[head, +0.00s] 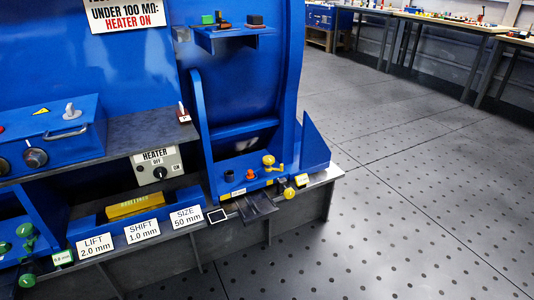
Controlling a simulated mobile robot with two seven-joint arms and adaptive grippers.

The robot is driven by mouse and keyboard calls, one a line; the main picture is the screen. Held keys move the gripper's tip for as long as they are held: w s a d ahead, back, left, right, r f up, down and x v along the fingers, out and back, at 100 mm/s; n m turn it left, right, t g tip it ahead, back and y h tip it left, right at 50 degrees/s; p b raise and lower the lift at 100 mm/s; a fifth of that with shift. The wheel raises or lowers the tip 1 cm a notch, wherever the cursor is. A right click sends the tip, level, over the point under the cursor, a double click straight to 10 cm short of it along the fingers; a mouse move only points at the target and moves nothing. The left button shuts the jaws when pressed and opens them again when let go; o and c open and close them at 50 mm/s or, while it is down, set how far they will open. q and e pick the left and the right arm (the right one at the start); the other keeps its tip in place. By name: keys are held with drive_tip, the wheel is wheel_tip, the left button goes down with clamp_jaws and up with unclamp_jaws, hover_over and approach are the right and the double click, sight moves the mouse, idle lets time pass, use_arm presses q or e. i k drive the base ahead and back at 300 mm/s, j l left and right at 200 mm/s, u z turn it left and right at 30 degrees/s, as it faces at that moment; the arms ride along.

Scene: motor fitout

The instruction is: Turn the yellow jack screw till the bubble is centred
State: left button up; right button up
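A yellow knob (268,160) stands on an upright stem on the blue foot of the big blue machine, right of centre. A second yellow knob (289,193) sticks out at the front edge of that foot, just below it. I cannot tell for sure which of the two is the jack screw. A yellow bar (135,205) lies on a blue ledge at the lower left; it may be a level, but no bubble can be made out. Neither of my grippers shows in the head view.
Green knobs (26,231) sit at the far left. Cards reading LIFT (95,245), SHIFT and SIZE line the front edge. A heater switch box (158,165) stands above. A dark plate (256,208) juts out. Floor (400,200) at right is clear; benches (440,22) stand behind.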

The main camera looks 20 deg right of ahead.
sight(268, 160)
drive_tip(key=i+l, duration=0.15)
drive_tip(key=l, duration=0.15)
drive_tip(key=i+l, duration=0.15)
drive_tip(key=l, duration=0.2)
drive_tip(key=i+l, duration=0.1)
drive_tip(key=l, duration=0.2)
drive_tip(key=i+l, duration=0.15)
drive_tip(key=l, duration=0.2)
drive_tip(key=i+l, duration=0.15)
drive_tip(key=l, duration=0.15)
